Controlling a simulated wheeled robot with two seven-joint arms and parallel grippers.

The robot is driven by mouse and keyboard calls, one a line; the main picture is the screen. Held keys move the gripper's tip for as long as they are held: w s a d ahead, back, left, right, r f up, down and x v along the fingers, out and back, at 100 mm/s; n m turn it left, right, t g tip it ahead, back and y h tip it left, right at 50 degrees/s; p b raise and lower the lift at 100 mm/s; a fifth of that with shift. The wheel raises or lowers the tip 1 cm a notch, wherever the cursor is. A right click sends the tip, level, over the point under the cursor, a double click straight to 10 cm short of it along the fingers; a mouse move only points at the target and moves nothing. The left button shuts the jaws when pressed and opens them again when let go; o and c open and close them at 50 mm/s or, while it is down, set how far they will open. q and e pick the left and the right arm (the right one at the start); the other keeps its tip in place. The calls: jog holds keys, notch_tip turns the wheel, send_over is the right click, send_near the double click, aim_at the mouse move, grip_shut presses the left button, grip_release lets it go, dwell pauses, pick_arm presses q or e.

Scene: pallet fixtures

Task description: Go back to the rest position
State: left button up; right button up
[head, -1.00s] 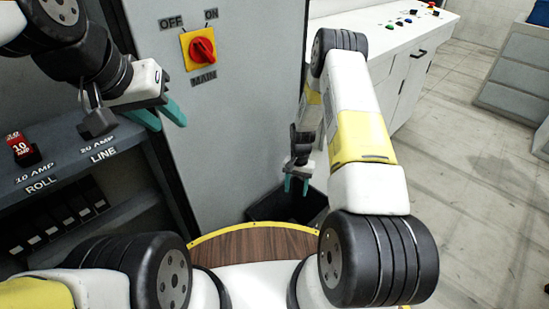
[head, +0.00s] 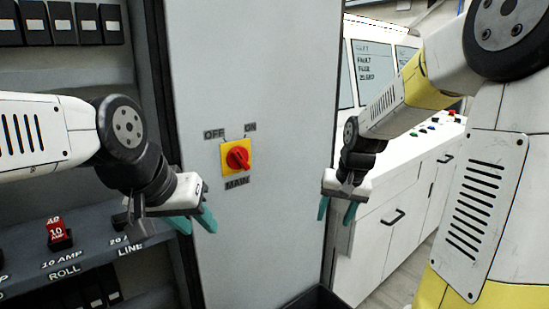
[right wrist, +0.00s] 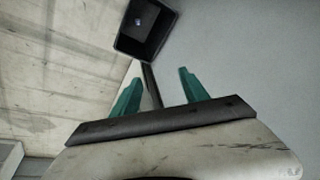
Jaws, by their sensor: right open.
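My left gripper (head: 198,226) is in front of the cabinet's lower left, below and left of the MAIN switch. Its teal fingers are apart, with nothing between them. My right gripper (head: 337,210) hangs to the right of the cabinet panel, in front of the white console, fingers pointing down. Its teal fingers also show in the right wrist view (right wrist: 158,88), spread and empty. Both grippers are clear of the switch.
The grey cabinet panel (head: 270,80) carries a red knob on a yellow MAIN switch (head: 237,157). A red 10 AMP fuse (head: 58,230) stands on the left shelf. A white console (head: 385,240) is at right. A black bin (head: 318,298) sits low; it shows in the right wrist view (right wrist: 121,42).

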jog(key=s+r+n+t, duration=0.1)
jog(key=s+r, duration=0.4)
jog(key=s, duration=0.4)
jog(key=s+a+r+n+t, duration=0.1)
jog(key=s+r+t, duration=0.1)
jog(key=s+r, duration=0.3)
jog(key=s, duration=0.4)
jog(key=shift+a+y, duration=0.25)
jog(key=shift+y, duration=0.15)
